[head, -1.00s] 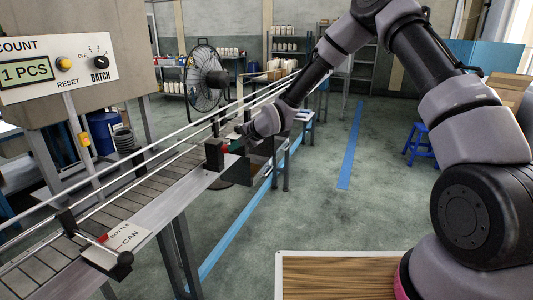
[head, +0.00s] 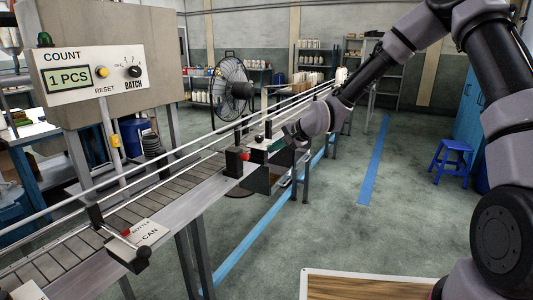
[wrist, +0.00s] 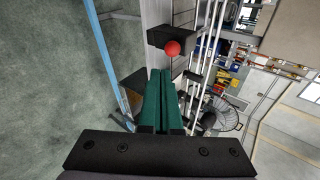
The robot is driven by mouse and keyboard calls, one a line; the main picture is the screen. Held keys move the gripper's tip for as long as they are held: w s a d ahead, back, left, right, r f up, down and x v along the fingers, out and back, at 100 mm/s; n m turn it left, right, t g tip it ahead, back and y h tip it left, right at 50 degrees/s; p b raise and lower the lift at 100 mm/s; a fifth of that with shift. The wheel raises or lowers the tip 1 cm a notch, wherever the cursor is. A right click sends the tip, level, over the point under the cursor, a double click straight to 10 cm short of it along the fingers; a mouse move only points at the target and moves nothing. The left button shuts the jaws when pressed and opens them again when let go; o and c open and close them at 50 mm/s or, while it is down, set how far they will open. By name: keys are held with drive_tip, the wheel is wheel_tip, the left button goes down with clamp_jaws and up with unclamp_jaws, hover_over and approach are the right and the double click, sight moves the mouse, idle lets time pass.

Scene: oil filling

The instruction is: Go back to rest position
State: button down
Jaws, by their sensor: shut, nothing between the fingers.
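My gripper (wrist: 166,90) shows in the wrist view as two green fingers lying close together, with nothing between them. In the head view my gripper (head: 287,147) is at the side of the conveyor, near a black block with a red button (head: 245,156). The red button also shows in the wrist view (wrist: 173,48), just beyond the fingertips. My arm reaches in from the right, bent and stretched toward the conveyor.
The conveyor (head: 101,189) with its rails runs from lower left to the back. A count panel (head: 88,76) reads 1 PCS. A fan (head: 232,84) stands behind the conveyor. A blue stool (head: 451,160) stands at right. The floor between is clear.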

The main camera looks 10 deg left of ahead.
drive_tip(key=s+d+r+n+t+h, duration=0.1)
drive_tip(key=s+d+r+h, duration=0.3)
drive_tip(key=d+r, duration=0.6)
drive_tip(key=s+d+r+n+h, duration=0.1)
drive_tip(key=s+d+r+h, duration=0.35)
drive_tip(key=d, duration=1.05)
drive_tip(key=s+d+r, duration=0.5)
drive_tip(key=s, duration=0.5)
drive_tip(key=s+d+r+y, duration=0.1)
drive_tip(key=s+d+r, duration=0.4)
drive_tip(key=s, duration=0.4)
drive_tip(key=shift+s+r+t, duration=0.35)
drive_tip(key=shift+r+t, duration=0.05)
drive_tip(key=shift+r, duration=0.3)
drive_tip(key=shift+d+y, duration=0.1)
drive_tip(key=shift+y, duration=0.15)
